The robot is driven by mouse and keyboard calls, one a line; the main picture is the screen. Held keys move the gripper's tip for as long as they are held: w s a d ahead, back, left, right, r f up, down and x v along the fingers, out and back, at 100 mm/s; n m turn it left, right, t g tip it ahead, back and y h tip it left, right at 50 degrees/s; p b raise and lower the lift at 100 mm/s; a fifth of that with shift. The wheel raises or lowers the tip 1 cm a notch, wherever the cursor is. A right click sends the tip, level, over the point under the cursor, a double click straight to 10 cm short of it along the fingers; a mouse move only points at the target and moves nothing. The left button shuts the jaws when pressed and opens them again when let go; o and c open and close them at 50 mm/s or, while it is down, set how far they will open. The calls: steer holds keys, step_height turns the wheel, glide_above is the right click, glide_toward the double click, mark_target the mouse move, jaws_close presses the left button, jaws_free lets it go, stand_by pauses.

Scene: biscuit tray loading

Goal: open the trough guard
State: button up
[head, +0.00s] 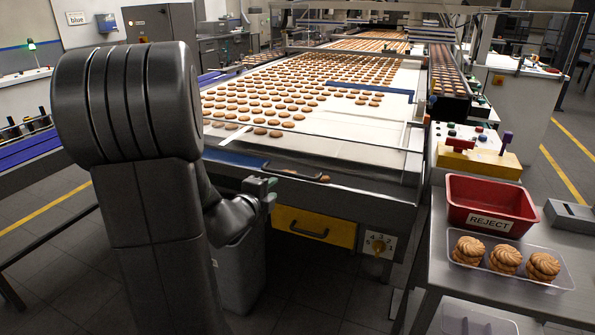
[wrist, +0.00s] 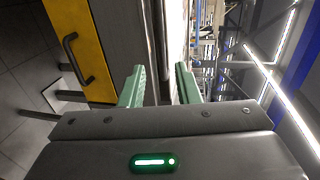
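The trough guard appears to be the clear or grey cover (head: 345,187) along the front end of the biscuit conveyor; its exact outline is hard to tell. A dark bar handle (head: 292,172) lies along its upper edge, with a biscuit or two visible beside it. My gripper (head: 271,188) is at the front left of the conveyor, close to the left end of that handle. In the wrist view my gripper (wrist: 160,84) has its two green fingers apart, with a grey machine edge showing between them. I cannot tell whether the fingers touch the handle.
A yellow drawer (head: 330,231) with a dark handle sits below the conveyor front; it also shows in the wrist view (wrist: 70,18). At right, a steel table holds a red reject bin (head: 470,199) and a clear biscuit tray (head: 558,272).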

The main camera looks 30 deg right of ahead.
mark_target(290, 175)
steer(key=x, duration=1.3)
steer(key=shift+w+d+p, duration=0.2)
steer(key=shift+p, duration=0.1)
jaws_close()
